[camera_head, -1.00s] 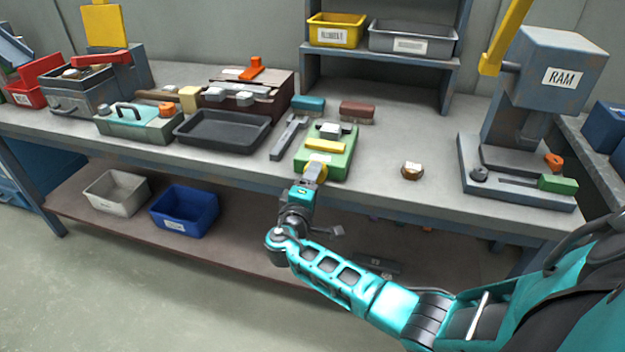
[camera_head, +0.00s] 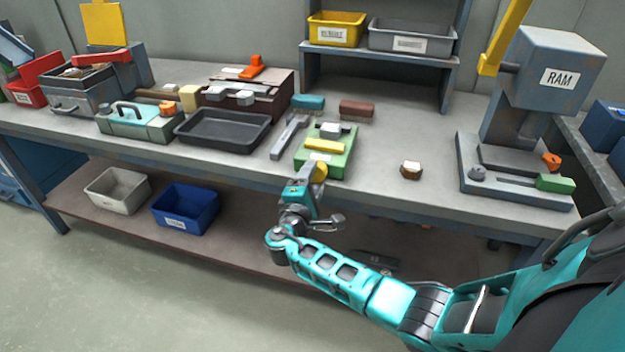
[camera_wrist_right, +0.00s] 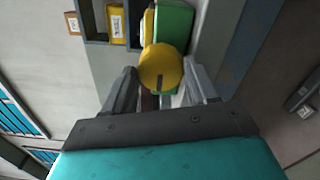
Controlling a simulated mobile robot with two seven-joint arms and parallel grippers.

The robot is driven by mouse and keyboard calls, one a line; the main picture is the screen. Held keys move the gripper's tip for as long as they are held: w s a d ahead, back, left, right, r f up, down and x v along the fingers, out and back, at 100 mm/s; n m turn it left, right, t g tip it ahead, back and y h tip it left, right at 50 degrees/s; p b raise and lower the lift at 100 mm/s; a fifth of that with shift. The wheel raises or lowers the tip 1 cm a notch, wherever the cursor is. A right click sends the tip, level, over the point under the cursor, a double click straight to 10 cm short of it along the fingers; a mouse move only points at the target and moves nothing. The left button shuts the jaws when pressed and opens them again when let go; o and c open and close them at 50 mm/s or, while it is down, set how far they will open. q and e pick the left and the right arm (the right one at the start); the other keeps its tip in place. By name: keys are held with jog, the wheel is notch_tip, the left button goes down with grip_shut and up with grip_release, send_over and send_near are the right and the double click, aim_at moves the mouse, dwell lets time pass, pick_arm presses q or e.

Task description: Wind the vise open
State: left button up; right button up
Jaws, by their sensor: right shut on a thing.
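The green vise (camera_head: 341,163) stands at the front edge of the bench, with a yellow bar (camera_head: 324,145) and a grey block (camera_head: 329,131) on top. Its round yellow knob (camera_head: 320,172) faces the front. My right gripper (camera_head: 311,180) reaches up from below and is shut on this knob. In the right wrist view the knob (camera_wrist_right: 161,66) sits between the two grey fingers, with the green body behind it. The fingers hide part of the knob's rim. My left gripper is not in view.
A grey bar tool (camera_head: 287,137) lies left of the vise, beside a black tray (camera_head: 223,131). A small brown and white piece (camera_head: 411,170) lies to the right, before the press marked RAM (camera_head: 560,80). Bench space between vise and press is mostly clear.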

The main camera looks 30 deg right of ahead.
jog(key=o, duration=1.1)
jog(key=shift+c, duration=0.2)
jog(key=v, duration=1.3)
jog(key=shift+f, duration=0.15)
jog(key=s+a+f+m+g+y, duration=0.25)
jog(key=s+f+y, duration=0.6)
jog(key=f, duration=0.45)
jog(key=s+a+r+m+t+y, duration=0.1)
jog(key=s+a+r+m+y, duration=0.2)
jog(key=s+m+y, duration=0.3)
jog(key=shift+s+a+t+y+p, duration=0.3)
jog(key=shift+s+t+y+p, duration=0.05)
jog(key=shift+s+y, duration=0.35)
